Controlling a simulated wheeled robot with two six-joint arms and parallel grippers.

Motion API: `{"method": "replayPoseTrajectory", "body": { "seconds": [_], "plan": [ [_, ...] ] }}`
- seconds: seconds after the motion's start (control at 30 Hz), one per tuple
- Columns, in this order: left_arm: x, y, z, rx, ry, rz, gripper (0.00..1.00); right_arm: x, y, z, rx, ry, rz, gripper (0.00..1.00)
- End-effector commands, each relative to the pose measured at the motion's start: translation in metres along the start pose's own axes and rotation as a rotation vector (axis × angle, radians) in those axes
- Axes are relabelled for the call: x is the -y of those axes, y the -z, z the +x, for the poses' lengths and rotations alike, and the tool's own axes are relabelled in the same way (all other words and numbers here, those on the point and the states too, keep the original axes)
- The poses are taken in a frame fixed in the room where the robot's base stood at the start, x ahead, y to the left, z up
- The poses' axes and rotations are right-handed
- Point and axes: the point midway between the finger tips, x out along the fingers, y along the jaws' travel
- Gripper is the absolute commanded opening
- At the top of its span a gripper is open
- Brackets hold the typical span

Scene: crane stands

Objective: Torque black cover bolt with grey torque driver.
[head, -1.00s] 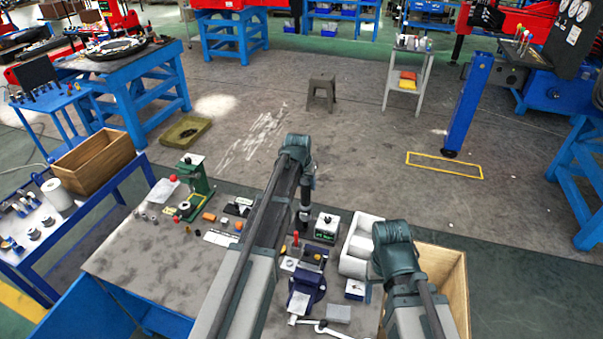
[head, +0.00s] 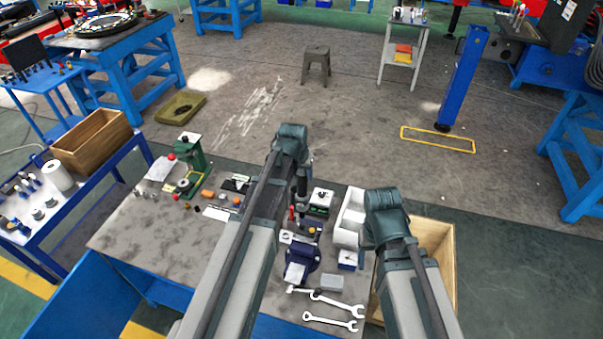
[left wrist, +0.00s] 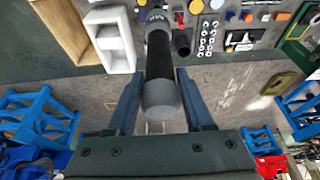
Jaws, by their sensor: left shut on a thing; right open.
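My left gripper (left wrist: 160,95) is shut on the grey torque driver (left wrist: 160,98), a cylinder with a grey end and a black grip between the two fingers. In the head view, my left gripper (head: 302,185) hangs above the bench, behind the blue vise (head: 299,273). A small dark part with an orange spot (head: 312,229) sits just behind the vise; I cannot tell whether it is the black cover. The bolt and the driver's tip cannot be made out. My right arm reaches over the bench's right end, but its gripper is hidden.
The bench (head: 165,240) holds a green press (head: 192,160), a white-topped box (head: 321,198), a white divided tray (head: 348,218) and two wrenches (head: 335,304) in front. A wooden crate (head: 440,245) stands at right. The bench's left front is clear.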

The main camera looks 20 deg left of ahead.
Motion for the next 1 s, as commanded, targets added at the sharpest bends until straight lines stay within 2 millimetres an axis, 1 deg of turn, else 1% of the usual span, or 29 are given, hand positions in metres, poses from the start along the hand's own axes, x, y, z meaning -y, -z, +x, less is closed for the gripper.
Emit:
{"method": "replayPoseTrajectory", "body": {
  "seconds": [0.27,0.8,1.0],
  "plan": [
    [0.000,-0.003,0.009,-0.001,0.000,0.000,0.00,0.001,0.001,0.010,0.000,0.000,0.001,0.66],
    [0.000,-0.017,0.048,-0.001,0.000,0.000,0.00,0.005,0.004,0.051,-0.002,0.000,0.003,0.66],
    [0.000,-0.019,0.054,-0.001,0.000,0.000,0.00,0.005,0.004,0.058,-0.002,0.000,0.003,0.66]
  ]
}}
